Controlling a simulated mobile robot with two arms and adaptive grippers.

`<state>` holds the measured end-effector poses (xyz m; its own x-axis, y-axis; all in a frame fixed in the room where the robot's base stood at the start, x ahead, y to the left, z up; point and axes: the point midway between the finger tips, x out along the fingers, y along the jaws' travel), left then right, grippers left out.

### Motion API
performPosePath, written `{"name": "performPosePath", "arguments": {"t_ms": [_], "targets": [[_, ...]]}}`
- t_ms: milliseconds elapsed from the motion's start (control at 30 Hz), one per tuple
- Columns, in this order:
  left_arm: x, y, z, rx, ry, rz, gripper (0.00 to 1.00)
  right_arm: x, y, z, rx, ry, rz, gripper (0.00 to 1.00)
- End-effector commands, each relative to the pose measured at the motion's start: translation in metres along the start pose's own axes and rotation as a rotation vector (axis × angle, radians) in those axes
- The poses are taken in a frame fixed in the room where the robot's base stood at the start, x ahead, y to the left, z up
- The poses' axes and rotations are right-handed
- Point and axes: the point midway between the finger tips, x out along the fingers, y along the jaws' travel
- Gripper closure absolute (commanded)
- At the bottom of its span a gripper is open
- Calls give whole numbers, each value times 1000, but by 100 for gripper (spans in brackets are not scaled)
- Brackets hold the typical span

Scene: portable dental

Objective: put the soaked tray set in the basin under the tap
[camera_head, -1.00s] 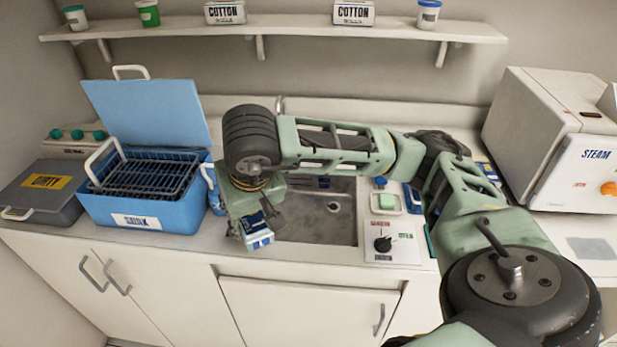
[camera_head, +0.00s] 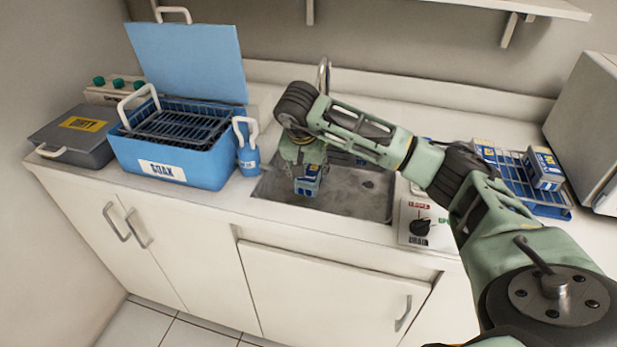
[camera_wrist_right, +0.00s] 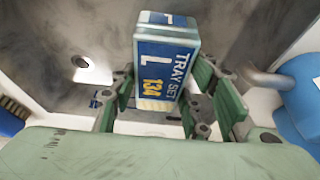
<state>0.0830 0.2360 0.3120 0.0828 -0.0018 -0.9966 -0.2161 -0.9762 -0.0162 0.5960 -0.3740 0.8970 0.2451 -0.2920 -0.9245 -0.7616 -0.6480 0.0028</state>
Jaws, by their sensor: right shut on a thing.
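The tray set (camera_wrist_right: 162,65), a blue and white box marked "TRAY SET L 134", is between the fingers of my right gripper (camera_wrist_right: 165,98), which is shut on it. In the head view the tray set (camera_head: 308,184) hangs below my right gripper (camera_head: 305,175), over the left part of the grey basin (camera_head: 345,200). I cannot tell whether it touches the basin floor. The tap (camera_head: 324,74) rises behind the basin, partly hidden by my right arm. My left gripper is not in view.
The blue soak bath (camera_head: 205,165) with its rack and raised lid stands left of the basin, a blue bottle (camera_head: 249,158) between them. A drain knob panel (camera_head: 420,222) is at right. A blue rack (camera_head: 562,206) with boxes stands farther right.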

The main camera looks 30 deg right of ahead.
Motion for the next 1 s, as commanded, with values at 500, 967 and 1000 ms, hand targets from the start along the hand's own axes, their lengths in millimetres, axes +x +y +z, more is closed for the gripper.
{"name": "performPosePath", "arguments": {"t_ms": [500, 967, 1000], "targets": [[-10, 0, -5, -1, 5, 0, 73, 50, -13, 5, -1, 0, -1, 92], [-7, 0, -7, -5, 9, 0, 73, 56, -13, 7, -1, 1, 0, 54], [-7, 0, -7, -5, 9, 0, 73, 56, -13, 7, -1, 1, 0, 51]]}}
